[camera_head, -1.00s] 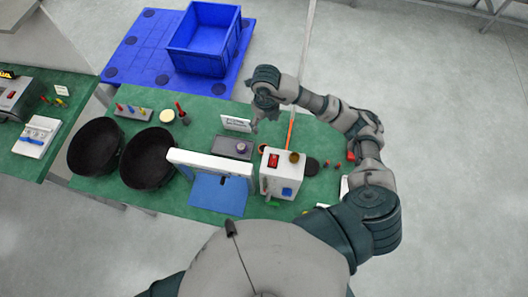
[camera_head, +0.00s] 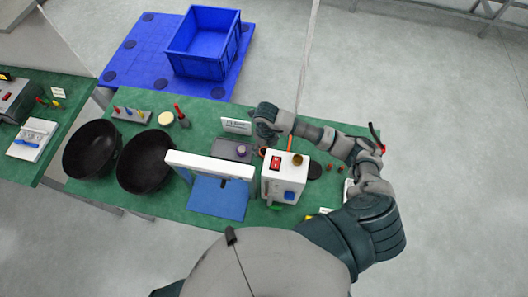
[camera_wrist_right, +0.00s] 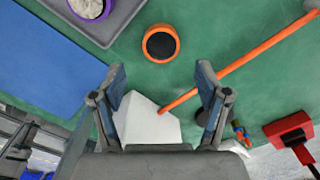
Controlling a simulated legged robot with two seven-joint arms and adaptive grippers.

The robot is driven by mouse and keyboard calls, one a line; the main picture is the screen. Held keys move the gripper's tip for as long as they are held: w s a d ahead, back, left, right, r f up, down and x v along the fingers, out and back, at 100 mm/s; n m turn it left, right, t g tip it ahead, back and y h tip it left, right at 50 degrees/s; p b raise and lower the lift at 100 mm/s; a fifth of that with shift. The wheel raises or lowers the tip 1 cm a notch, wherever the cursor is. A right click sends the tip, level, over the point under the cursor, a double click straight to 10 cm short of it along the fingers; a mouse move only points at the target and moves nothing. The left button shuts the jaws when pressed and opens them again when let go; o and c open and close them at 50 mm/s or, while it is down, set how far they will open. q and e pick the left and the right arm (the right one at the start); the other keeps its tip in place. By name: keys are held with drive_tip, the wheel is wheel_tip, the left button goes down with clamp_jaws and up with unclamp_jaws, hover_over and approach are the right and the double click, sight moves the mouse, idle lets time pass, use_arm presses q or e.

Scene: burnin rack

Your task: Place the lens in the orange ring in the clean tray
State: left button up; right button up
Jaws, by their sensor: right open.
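The orange ring (camera_wrist_right: 173,37) lies on the green table in the right wrist view, with a dark round face inside it. In the head view only a small part of the orange ring (camera_head: 262,152) shows, beside the white box. A grey tray (camera_head: 225,149) lies to its left and holds a purple ring (camera_head: 241,151). The tray corner (camera_wrist_right: 127,12) and the purple ring (camera_wrist_right: 89,8), pale inside, also show in the wrist view. My right gripper (camera_wrist_right: 161,76) is open and empty, with the orange ring ahead of its fingers, apart from them. My left gripper is out of view.
A white box (camera_head: 285,181) with a red switch stands right of the tray. A white frame (camera_head: 210,164) stands over a blue mat (camera_head: 217,198). A small sign (camera_head: 237,126) stands behind the tray. An orange rod (camera_wrist_right: 240,66) lies close right of the ring. Two black bowls (camera_head: 147,162) stand left.

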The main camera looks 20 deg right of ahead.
sight(265, 151)
drive_tip(key=f, duration=0.4)
drive_tip(key=shift+w+f, duration=0.25)
drive_tip(key=shift+f, duration=0.15)
drive_tip(key=shift+d+f, duration=0.2)
drive_tip(key=shift+d, duration=0.15)
drive_tip(key=shift+a, duration=0.2)
drive_tip(key=c, duration=0.7)
drive_tip(key=shift+a, duration=0.2)
drive_tip(key=shift+c, duration=1.2)
